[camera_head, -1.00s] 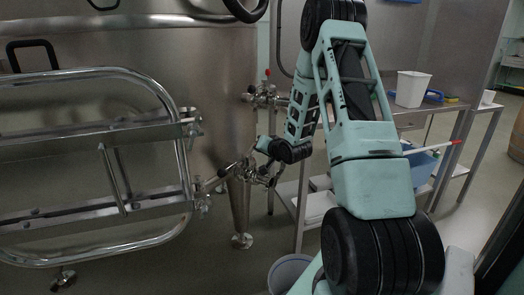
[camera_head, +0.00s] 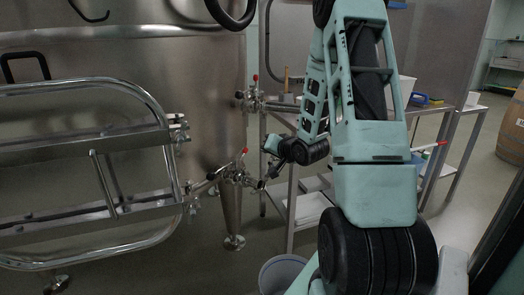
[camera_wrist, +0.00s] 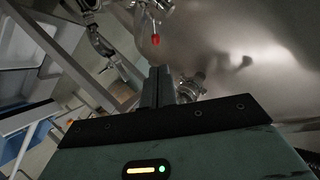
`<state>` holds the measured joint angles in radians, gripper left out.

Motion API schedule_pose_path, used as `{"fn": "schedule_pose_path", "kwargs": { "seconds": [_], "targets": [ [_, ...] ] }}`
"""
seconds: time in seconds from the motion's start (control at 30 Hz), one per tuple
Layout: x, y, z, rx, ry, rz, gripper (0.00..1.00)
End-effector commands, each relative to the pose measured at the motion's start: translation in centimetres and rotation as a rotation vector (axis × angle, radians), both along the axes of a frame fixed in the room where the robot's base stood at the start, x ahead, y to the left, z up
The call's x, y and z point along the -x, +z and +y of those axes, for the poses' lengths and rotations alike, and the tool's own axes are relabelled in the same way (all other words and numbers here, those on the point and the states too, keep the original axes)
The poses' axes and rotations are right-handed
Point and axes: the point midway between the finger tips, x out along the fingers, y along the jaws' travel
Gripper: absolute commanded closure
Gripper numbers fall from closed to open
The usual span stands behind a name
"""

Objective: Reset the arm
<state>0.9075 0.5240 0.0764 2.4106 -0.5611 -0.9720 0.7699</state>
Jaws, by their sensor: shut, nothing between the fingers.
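My arm rises from the lower right of the head view, bends over at the top and reaches down toward the steel vat. My gripper (camera_head: 274,172) hangs by the wrist, just right of the lower valve with a red handle (camera_head: 244,152). The fingertips are small and hard to make out there. In the wrist view my gripper (camera_wrist: 158,82) shows its two dark fingers together, with nothing between them. A red valve handle (camera_wrist: 155,40) lies beyond the fingertips, apart from them.
The steel vat (camera_head: 215,110) with its tubular frame (camera_head: 165,105) fills the left. An upper red-handled valve (camera_head: 255,78) juts toward my forearm. A steel table (camera_head: 455,125) stands behind my arm, a grey bucket (camera_head: 283,275) on the floor below. A barrel (camera_head: 513,125) stands far right.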

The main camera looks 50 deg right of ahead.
Motion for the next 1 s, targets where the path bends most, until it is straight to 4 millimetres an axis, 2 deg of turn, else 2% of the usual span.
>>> {"fn": "schedule_pose_path", "kwargs": {
  "seconds": [0.73, 0.87, 0.97, 1.0],
  "targets": [
    [0.1, 0.2, 0.3, 0.004, 0.005, 0.008, 1.00],
    [-0.8, 0.2, 2.7, 0.046, 0.053, 0.099, 1.00],
    [-1.5, 0.0, 6.6, 0.108, 0.129, 0.240, 1.00],
    [-1.6, 0.0, 8.4, 0.137, 0.168, 0.306, 1.00]
  ]
}}
